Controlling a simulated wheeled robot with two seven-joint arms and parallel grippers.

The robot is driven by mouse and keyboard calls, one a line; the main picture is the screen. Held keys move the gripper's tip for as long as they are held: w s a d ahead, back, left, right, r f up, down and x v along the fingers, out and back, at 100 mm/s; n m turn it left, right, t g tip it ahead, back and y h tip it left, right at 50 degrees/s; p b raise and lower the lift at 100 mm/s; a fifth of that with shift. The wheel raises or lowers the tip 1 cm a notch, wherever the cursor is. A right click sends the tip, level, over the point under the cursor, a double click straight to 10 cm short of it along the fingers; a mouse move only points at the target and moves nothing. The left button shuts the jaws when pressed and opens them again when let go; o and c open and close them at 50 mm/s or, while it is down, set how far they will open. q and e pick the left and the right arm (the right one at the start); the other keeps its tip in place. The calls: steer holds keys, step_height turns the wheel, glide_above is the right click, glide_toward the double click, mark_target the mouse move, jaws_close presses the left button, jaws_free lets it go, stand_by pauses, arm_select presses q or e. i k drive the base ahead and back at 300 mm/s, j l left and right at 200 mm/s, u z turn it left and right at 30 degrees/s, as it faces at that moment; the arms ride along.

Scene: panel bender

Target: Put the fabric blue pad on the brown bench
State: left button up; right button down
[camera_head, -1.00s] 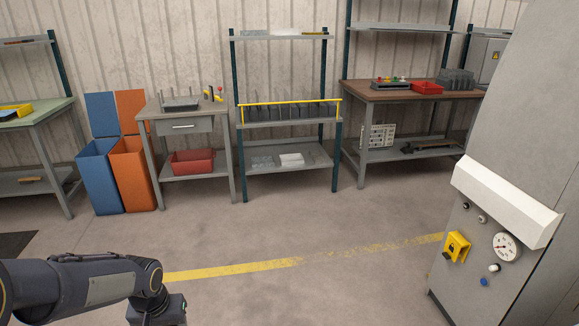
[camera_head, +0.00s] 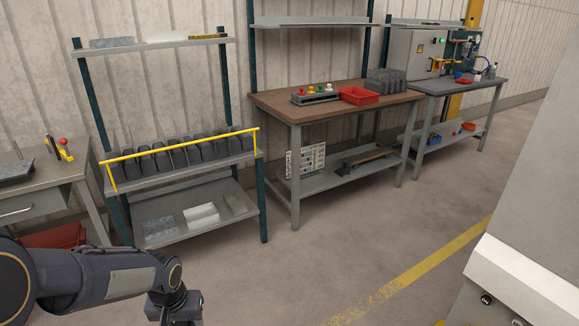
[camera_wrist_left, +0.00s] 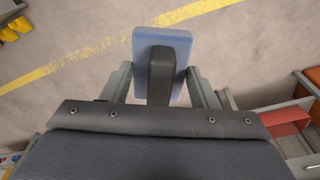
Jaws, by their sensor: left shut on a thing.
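The blue pad (camera_wrist_left: 178,50) shows in the left wrist view, with a dark grey strip or handle on its near side. My left gripper (camera_wrist_left: 165,88) is shut on it, with a finger on each side, and carries it above the floor. In the head view my left arm reaches in at the lower left; its fingers and the pad are out of that picture. The brown bench (camera_head: 335,98) stands against the wall right of centre, beyond my left arm. My right gripper is in no view.
On the bench are a red tray (camera_head: 358,95), a rack with coloured knobs (camera_head: 315,95) and dark blocks (camera_head: 386,83). Its front left top is bare. A shelf rack (camera_head: 180,165) stands to its left and a grey bench (camera_head: 460,84) to its right. A grey machine (camera_head: 530,220) fills the right foreground.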

mark_target(310, 110)
steer(key=i+z, duration=0.1)
steer(key=i, duration=0.4)
steer(key=i+j+z, duration=0.1)
steer(key=i, duration=0.45)
steer(key=i+j+z, duration=0.1)
steer(key=i, duration=0.4)
steer(key=i+j+z, duration=0.15)
steer(key=i, duration=0.35)
steer(key=i+j+z, duration=0.3)
steer(key=i+z, duration=0.2)
steer(key=i+j+z, duration=0.75)
steer(key=j+z, duration=0.2)
steer(key=j, duration=0.2)
